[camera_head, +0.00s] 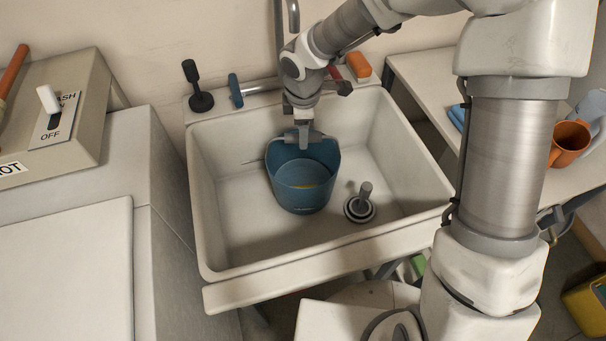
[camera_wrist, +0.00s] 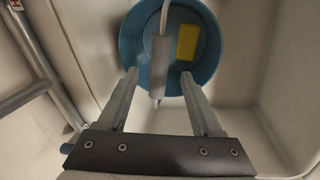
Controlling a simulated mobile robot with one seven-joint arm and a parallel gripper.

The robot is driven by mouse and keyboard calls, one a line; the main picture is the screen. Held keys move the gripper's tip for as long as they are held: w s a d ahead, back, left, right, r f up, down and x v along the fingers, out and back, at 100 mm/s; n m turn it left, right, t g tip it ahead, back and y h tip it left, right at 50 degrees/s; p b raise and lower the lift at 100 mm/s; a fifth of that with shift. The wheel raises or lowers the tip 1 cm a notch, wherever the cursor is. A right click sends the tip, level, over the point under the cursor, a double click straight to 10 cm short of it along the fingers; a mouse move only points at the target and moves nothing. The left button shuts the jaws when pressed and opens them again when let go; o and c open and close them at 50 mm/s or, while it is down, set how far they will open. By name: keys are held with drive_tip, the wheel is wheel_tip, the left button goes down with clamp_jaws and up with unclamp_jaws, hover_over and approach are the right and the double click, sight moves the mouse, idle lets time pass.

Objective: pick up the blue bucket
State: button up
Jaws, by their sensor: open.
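The blue bucket (camera_head: 302,200) stands in the white sink basin in the head view. Its rim and inside also show at the top of the wrist view (camera_wrist: 130,48). Its wire handle stands raised, with a grey grip (camera_wrist: 160,60). My gripper (camera_head: 303,138) is over the back rim of the bucket in the head view. In the wrist view my gripper (camera_wrist: 160,74) is open, and the grey grip appears between its two fingers with a gap on both sides. I cannot tell whether the fingertips are level with the grip.
A yellow block, perhaps a sponge (camera_wrist: 188,42), lies inside the bucket. The sink (camera_head: 225,232) has walls all around. A grey plug-like piece (camera_head: 360,205) stands right of the bucket. The faucet pipe (camera_head: 279,40) rises behind. A black plunger-like tool (camera_head: 199,92) is on the back ledge.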

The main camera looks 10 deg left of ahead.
drive_tip(key=f, duration=0.2)
drive_tip(key=w+f+b, duration=0.1)
drive_tip(key=f, duration=0.1)
drive_tip(key=shift+f, duration=0.2)
clamp_jaws()
idle(0.9)
drive_tip(key=shift+w+r, duration=0.1)
drive_tip(key=shift+r, duration=0.05)
